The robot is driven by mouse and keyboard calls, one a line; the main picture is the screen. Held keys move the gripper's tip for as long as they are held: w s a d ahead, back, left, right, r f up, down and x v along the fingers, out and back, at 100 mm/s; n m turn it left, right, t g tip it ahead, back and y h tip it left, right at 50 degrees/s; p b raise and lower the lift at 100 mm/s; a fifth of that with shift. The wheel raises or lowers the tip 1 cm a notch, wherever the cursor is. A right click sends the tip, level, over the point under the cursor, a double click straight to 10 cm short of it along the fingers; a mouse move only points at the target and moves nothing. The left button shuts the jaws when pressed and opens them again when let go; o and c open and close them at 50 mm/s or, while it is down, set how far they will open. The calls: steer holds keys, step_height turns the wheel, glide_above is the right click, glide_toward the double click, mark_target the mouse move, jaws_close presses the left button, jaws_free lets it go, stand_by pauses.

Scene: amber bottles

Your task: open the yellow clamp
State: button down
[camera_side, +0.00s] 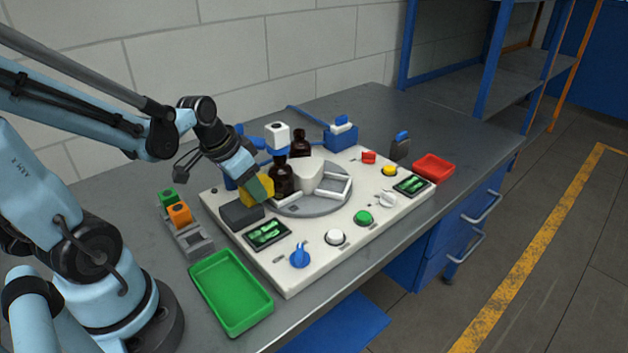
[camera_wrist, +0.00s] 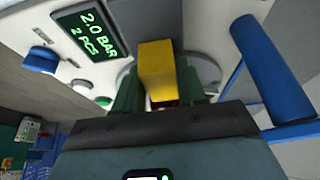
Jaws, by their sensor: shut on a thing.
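The yellow clamp (camera_side: 256,190) is at the left side of the white station board, next to a dark block (camera_side: 241,214). In the wrist view the clamp's yellow block (camera_wrist: 156,69) sits between the two green fingers of my gripper (camera_wrist: 157,92). My gripper (camera_side: 262,188) also shows in the side view, shut on the yellow part. A brown bottle (camera_side: 281,180) stands just right of the clamp. Whether the clamp itself is open or closed cannot be told, as my fingers hide part of it.
The white board (camera_side: 300,272) carries a grey turntable (camera_side: 318,208), a second brown bottle (camera_side: 300,143), a blue knob (camera_side: 300,254) and several buttons. A green tray (camera_side: 232,322) lies in front, a red tray (camera_side: 433,167) at right. A blue post (camera_wrist: 270,68) stands close to my gripper.

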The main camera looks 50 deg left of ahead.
mark_target(244, 201)
steer(key=shift+s, duration=1.65)
steer(key=c, duration=0.7)
jaws_free()
steer(key=shift+r, duration=0.1)
steer(key=shift+v, duration=5.95)
steer(key=w+d+f+t, duration=0.1)
steer(key=w+d, duration=0.1)
steer(key=d, duration=0.1)
steer(key=w+d+f+t, duration=0.1)
steer(key=w+d+f, duration=0.1)
steer(key=w+d, duration=0.1)
steer(key=w+d+f, duration=0.1)
steer(key=w+d, duration=0.1)
steer(key=d, duration=0.1)
steer(key=shift+w+d+f+t, duration=0.2)
steer(key=shift+w+d+t, duration=0.1)
steer(key=shift+t, duration=0.1)
